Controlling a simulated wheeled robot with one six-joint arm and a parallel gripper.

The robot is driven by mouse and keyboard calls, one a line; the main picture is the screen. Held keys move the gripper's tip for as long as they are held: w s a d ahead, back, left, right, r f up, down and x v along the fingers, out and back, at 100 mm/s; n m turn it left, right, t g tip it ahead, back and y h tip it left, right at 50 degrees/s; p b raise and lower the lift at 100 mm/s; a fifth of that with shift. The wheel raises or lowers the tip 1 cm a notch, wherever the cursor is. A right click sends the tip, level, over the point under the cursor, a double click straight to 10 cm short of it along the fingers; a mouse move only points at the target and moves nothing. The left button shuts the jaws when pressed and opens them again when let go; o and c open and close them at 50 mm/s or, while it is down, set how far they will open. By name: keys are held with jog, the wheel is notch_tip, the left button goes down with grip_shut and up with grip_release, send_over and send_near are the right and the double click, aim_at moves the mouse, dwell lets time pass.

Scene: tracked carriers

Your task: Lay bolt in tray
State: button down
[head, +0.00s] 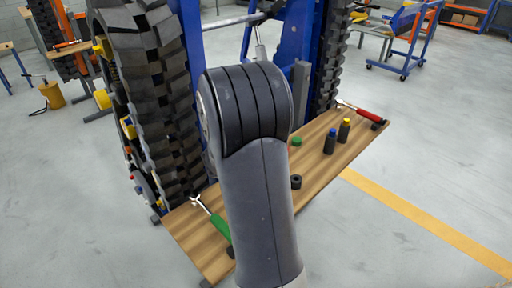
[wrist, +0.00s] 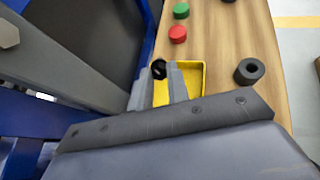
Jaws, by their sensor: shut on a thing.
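In the wrist view, my gripper (wrist: 160,77) is shut on a black bolt (wrist: 159,67), whose dark head shows between the fingertips. The tray (wrist: 204,76) is small and yellow, on the wooden bench top. The gripper and bolt overlap the left part of the tray in the picture, and the fingers hide much of it. I cannot tell how high the bolt is above the tray floor. In the head view my arm hides the gripper, bolt and tray.
The wooden bench (head: 335,160) holds a black ring (wrist: 249,71), a red cap (wrist: 178,34), a green cap (wrist: 181,10), two dark bottles (head: 330,143), a green-handled wrench (head: 219,225) and a red-handled tool (head: 362,112). A blue tracked carrier (head: 150,90) stands close behind.

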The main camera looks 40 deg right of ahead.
notch_tip(320, 180, down, 9)
jog(key=b, duration=0.8)
jog(key=shift+a+b, duration=0.1)
jog(key=shift+b, duration=0.25)
jog(key=c, duration=1.3)
grip_release()
jog(key=p+v, duration=0.1)
jog(key=v, duration=1)
jog(key=shift+f+p, duration=0.1)
jog(key=shift+p, duration=0.2)
